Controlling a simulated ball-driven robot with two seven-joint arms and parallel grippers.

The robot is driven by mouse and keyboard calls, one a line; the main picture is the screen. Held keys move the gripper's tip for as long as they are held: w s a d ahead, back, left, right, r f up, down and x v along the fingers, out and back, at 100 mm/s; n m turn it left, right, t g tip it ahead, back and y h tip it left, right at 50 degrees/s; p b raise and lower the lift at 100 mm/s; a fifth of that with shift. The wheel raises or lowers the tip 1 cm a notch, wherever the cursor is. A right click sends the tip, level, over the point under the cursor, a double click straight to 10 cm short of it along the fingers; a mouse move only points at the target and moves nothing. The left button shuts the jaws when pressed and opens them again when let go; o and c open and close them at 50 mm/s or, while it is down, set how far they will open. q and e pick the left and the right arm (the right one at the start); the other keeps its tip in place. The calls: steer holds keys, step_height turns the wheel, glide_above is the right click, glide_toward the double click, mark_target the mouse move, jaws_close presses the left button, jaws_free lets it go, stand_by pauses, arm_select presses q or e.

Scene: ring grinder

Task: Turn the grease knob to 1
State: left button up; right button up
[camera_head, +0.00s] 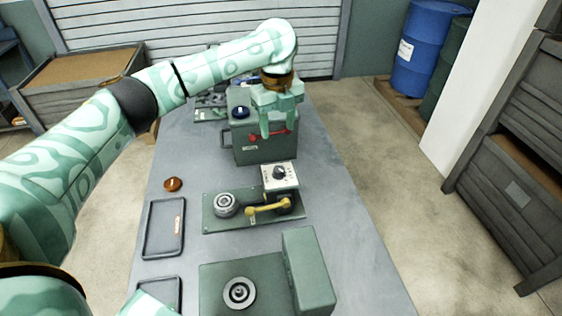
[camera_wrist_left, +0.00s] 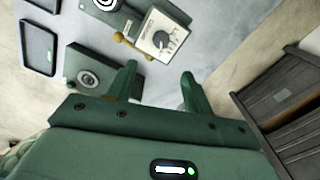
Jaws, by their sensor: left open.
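A dark round knob with a pointer (camera_head: 279,172) sits on a white scale plate (camera_head: 290,183) behind the yellow-handled crank, near the middle of the bench. The knob (camera_wrist_left: 161,40) and plate (camera_wrist_left: 173,25) also show in the left wrist view; the scale figures are too small to read. My left gripper (camera_head: 279,130) is open and empty, beyond the knob and in front of the green box in the head view. In the left wrist view its two fingers (camera_wrist_left: 158,80) are spread, with the knob past their tips. The fingers do not touch the knob.
A yellow crank handle (camera_head: 268,209) lies close in front of the plate. A green box (camera_head: 262,151) with a red lever and dark top knob stands behind. Grey trays (camera_head: 148,256) and a brown knob (camera_head: 173,184) are at left. The bench's right side is clear.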

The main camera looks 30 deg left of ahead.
arm_select(q)
steer(key=b, duration=0.1)
glide_toward(279, 168)
step_height(279, 168, down, 8)
steer(key=b, duration=0.2)
steer(key=shift+s+b, duration=0.1)
steer(key=shift+b, duration=0.25)
steer(key=shift+f, duration=0.45)
arm_select(e)
steer(key=f, duration=0.2)
steer(key=s+f, duration=0.1)
steer(key=f, duration=0.1)
steer(key=shift+s+a+f, duration=0.1)
steer(key=shift+f, duration=0.05)
arm_select(q)
steer(key=shift+c, duration=0.3)
steer(key=c, duration=0.9)
